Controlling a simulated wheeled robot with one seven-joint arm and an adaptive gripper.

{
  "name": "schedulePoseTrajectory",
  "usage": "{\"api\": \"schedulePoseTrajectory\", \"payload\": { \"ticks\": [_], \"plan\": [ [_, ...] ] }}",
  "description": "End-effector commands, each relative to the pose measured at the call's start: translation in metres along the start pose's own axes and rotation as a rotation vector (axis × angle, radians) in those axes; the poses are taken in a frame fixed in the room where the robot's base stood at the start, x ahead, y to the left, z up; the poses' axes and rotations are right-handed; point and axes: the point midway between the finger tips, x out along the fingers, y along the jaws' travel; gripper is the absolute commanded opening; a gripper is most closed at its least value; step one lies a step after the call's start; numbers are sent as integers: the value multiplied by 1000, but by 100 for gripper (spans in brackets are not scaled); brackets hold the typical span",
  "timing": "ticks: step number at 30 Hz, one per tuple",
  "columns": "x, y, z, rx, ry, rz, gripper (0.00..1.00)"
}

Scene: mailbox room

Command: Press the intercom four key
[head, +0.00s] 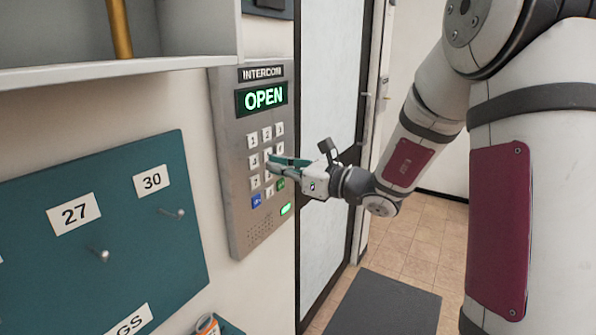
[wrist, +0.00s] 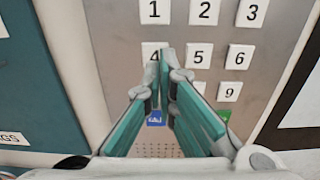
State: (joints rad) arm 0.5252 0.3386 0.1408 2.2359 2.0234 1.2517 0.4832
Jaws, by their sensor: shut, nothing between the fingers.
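The grey intercom panel (head: 236,225) is on the wall, and its display (head: 262,96) reads OPEN in green. Its four key (head: 253,161) is at the left of the second key row. In the wrist view the four key (wrist: 149,50) shows its upper left part, and my fingertips cover the rest. My gripper (head: 271,164) is shut and empty, its teal fingers pointing at the keypad. In the wrist view the fingertips (wrist: 159,60) lie over the four key's lower right edge. I cannot tell whether they touch it.
A teal board (head: 100,225) with hooks and labels 27 and 30 is on the wall at the left. A shelf (head: 120,68) juts out above it. A door (head: 330,120) is right of the panel, and a dark mat (head: 385,305) lies on the tiled floor.

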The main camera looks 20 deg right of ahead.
Motion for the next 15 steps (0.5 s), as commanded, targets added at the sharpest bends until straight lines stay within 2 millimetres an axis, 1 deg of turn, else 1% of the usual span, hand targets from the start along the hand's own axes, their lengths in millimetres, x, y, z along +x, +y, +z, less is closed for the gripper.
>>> {"api": "schedulePoseTrajectory", "payload": {
  "ticks": [1,3,6,9,15],
  "plan": [
    [8,1,0,1,0,3,0],
    [16,1,0,1,-1,2,0],
    [25,0,0,1,0,2,0],
    [30,0,0,0,0,1,0],
    [32,0,0,0,0,0,0]
  ]
}}
